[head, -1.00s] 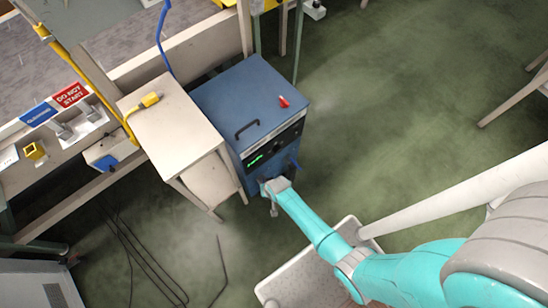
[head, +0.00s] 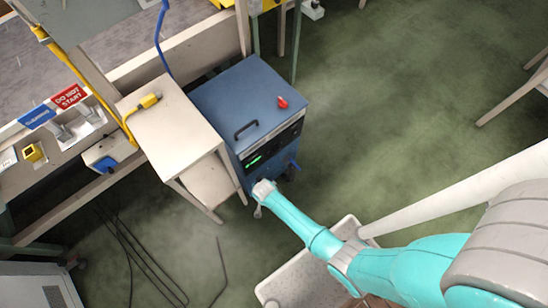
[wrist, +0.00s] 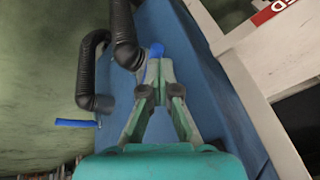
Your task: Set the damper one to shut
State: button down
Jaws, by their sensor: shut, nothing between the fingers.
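Two blue damper handles show in the wrist view beside black bent pipes on the blue cabinet (head: 240,92). One handle (wrist: 156,50) is just beyond my fingertips, partly hidden by them. The other handle (wrist: 76,123) sticks out to the left, by the lower end of a pipe. A blue handle (head: 295,165) also shows at the cabinet's front in the head view. No labels tell me which damper is one. My gripper (wrist: 158,68) is shut and empty, its tips close to the nearer handle. I cannot tell whether they touch it.
The cabinet has a green-lit panel (head: 254,161), a top handle (head: 246,129) and a red object (head: 282,102) on top. A beige table (head: 160,130) stands against its left side. Open green floor (head: 400,110) lies to the right.

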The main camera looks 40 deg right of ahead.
jog(key=shift+w+a+f+m, duration=0.1)
jog(key=shift+w+a+m, duration=0.1)
jog(key=shift+m, duration=0.4)
jog(key=shift+w+a, duration=0.25)
jog(key=shift+w, duration=0.4)
dwell(4.8)
